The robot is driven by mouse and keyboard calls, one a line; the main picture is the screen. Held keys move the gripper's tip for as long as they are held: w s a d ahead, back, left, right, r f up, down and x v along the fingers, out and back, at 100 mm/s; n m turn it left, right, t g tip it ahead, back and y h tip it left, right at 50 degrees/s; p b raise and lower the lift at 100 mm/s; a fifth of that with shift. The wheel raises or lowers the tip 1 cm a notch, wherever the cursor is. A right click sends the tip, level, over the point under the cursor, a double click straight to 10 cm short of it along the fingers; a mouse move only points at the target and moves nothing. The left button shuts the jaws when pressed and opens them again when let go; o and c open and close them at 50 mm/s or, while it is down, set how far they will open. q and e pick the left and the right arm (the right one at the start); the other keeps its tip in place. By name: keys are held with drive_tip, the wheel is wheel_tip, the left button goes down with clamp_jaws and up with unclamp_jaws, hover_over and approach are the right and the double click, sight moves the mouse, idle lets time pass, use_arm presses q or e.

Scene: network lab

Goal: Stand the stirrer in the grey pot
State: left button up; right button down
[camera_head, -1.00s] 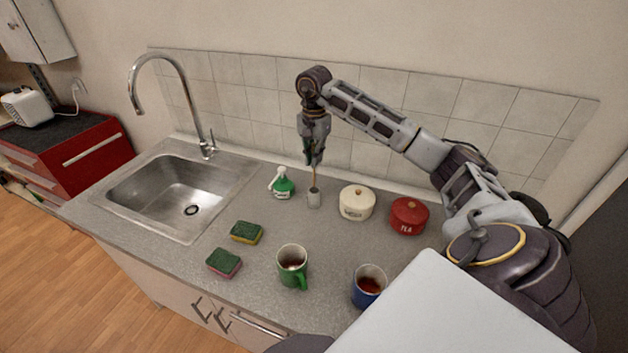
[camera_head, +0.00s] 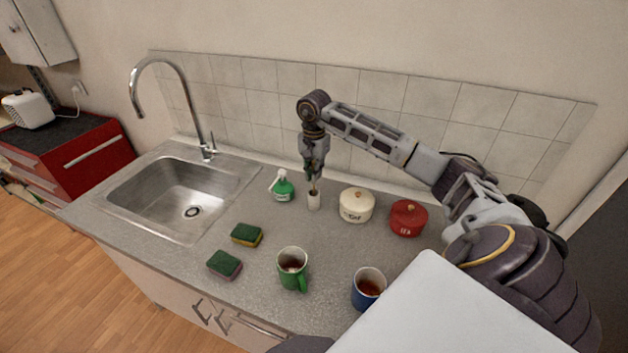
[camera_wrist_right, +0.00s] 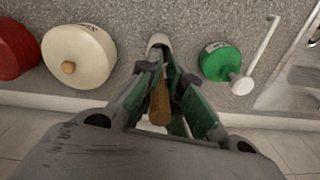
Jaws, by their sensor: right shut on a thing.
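My right gripper (camera_head: 314,174) is shut on the stirrer (camera_wrist_right: 159,104), a thin brown wooden stick held upright, its end showing between the green fingertips in the right wrist view. The grey pot (camera_head: 314,202) is a small pale cylinder on the counter, directly under the gripper. In the right wrist view the pot's rim (camera_wrist_right: 159,41) shows just beyond the fingertips. The stirrer's lower part meets the pot's mouth in the head view; how deep it sits inside is hidden. My left gripper is not in view.
A cream canister (camera_head: 356,206) and a red canister (camera_head: 408,219) stand to the right. Two sponges, a green mug (camera_head: 292,268) and a blue mug (camera_head: 368,290) are nearer. A sink (camera_head: 180,187) is at left.

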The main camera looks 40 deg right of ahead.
sight(314, 161)
drive_tip(key=shift+f, duration=1.75)
drive_tip(key=c, duration=1.6)
unclamp_jaws()
drive_tip(key=shift+r, duration=0.3)
drive_tip(key=shift+r+b, duration=0.3)
drive_tip(key=shift+r, duration=2.05)
drive_tip(key=shift+r+b, duration=0.45)
drive_tip(key=shift+r, duration=3.1)
